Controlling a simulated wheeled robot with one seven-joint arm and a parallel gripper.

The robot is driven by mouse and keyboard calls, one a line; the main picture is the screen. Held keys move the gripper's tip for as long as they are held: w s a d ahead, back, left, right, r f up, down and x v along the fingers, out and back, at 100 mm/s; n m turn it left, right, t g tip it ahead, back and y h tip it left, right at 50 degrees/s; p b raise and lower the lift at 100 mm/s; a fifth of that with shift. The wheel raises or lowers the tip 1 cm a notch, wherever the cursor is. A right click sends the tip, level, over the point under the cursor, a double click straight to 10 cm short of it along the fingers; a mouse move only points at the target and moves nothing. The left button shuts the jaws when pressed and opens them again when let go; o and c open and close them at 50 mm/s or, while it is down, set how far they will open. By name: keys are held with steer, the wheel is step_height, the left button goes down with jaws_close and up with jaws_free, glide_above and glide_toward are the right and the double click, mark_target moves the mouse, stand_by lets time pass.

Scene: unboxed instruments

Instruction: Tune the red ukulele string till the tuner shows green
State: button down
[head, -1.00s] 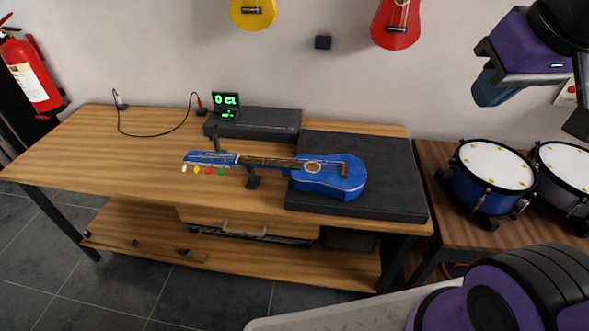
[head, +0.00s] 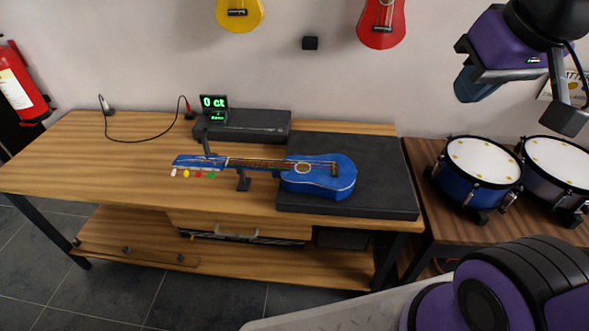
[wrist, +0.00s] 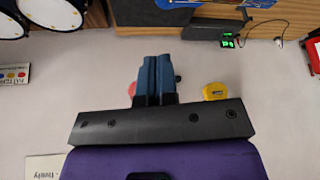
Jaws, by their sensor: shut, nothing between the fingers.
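A blue ukulele (head: 318,177) lies on a dark mat (head: 385,170) on the wooden table, its neck resting on a small stand to the left. Its headstock (head: 198,162) has white, yellow, red and green tuning pegs; the red peg (head: 198,174) is third from the left. The tuner (head: 214,107) behind the headstock shows green text reading "0 ct"; it also shows in the wrist view (wrist: 229,41). My gripper (head: 468,84) is up at the right, far from the ukulele. In the wrist view its blue fingers (wrist: 155,78) are together and empty.
A yellow ukulele (head: 238,13) and a red one (head: 382,22) hang on the wall. Drums (head: 482,170) stand on a side table at the right. A black cable (head: 145,138) lies at the table's left back. The table's left part is mostly clear.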

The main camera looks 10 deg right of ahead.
steer(key=w+a+f+m, duration=0.3)
steer(key=w+f, duration=0.1)
steer(key=w, duration=0.6)
steer(key=m+t+y, duration=0.3)
steer(key=m+y, duration=0.1)
steer(key=m, duration=1.5)
glide_above(319, 168)
step_height(319, 168, down, 27)
steer(key=shift+a+r, duration=0.15)
steer(key=shift+s, duration=0.1)
steer(key=shift+f, duration=4.4)
steer(key=shift+f, duration=0.45)
